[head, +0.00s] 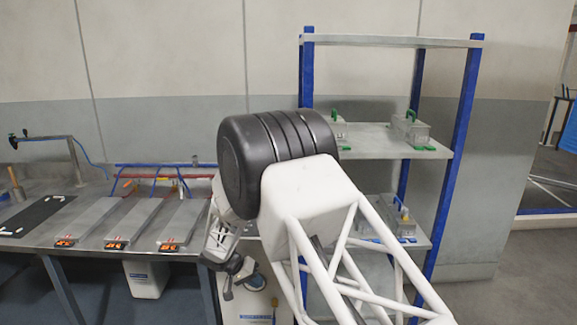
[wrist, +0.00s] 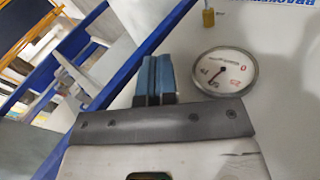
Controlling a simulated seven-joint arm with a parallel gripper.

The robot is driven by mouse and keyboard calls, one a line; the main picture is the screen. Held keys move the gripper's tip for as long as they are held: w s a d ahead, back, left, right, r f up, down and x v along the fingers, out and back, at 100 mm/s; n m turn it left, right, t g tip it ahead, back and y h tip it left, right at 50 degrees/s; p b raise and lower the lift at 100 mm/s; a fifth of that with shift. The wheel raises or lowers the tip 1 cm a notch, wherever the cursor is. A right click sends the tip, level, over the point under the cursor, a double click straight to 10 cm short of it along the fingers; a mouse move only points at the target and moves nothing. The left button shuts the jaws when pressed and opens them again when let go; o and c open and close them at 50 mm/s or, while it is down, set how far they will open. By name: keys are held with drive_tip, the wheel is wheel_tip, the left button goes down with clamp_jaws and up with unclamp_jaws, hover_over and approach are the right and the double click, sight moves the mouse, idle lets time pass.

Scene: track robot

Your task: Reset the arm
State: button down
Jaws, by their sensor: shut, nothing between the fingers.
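My arm is folded in the middle of the head view, with its thick black joint and white frame in front of the shelf. My gripper (wrist: 156,78) shows in the wrist view with its two blue-grey fingers together and nothing between them. In the head view the wrist hangs low beside the right end of the bench, and the fingertips are hard to make out. In the wrist view the fingers are over or in front of a white surface, just left of a round dial gauge (wrist: 227,73). I cannot tell whether they touch it.
A metal bench (head: 95,241) with several grey slabs and orange displays stands at the left. A blue-posted shelf (head: 440,152) with green-handled metal boxes (head: 410,130) stands behind my arm. A white panel or box (head: 247,308) is below the wrist. A small yellow item (wrist: 208,18) is near the gauge.

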drive_tip(key=s+d+r+y, duration=0.1)
drive_tip(key=s+d+r, duration=0.45)
drive_tip(key=r, duration=0.35)
drive_tip(key=s+d+r+g+y, duration=0.1)
drive_tip(key=s+d+r+y, duration=0.1)
drive_tip(key=s+d+r, duration=0.45)
drive_tip(key=s+d+r+y, duration=0.1)
drive_tip(key=s+d+r, duration=0.3)
drive_tip(key=d+r, duration=0.45)
drive_tip(key=s+d+r+y, duration=0.1)
drive_tip(key=s+d+r, duration=0.2)
drive_tip(key=s, duration=0.7)
drive_tip(key=s+d+r+n+t+y, duration=0.1)
drive_tip(key=s+d+r, duration=0.2)
drive_tip(key=s, duration=0.7)
drive_tip(key=s+d+r+t+y, duration=0.1)
drive_tip(key=s+d+r+y, duration=0.1)
drive_tip(key=s, duration=0.7)
drive_tip(key=shift+s+d+r+n, duration=0.3)
drive_tip(key=shift+s+d+r, duration=0.15)
drive_tip(key=shift+r, duration=0.2)
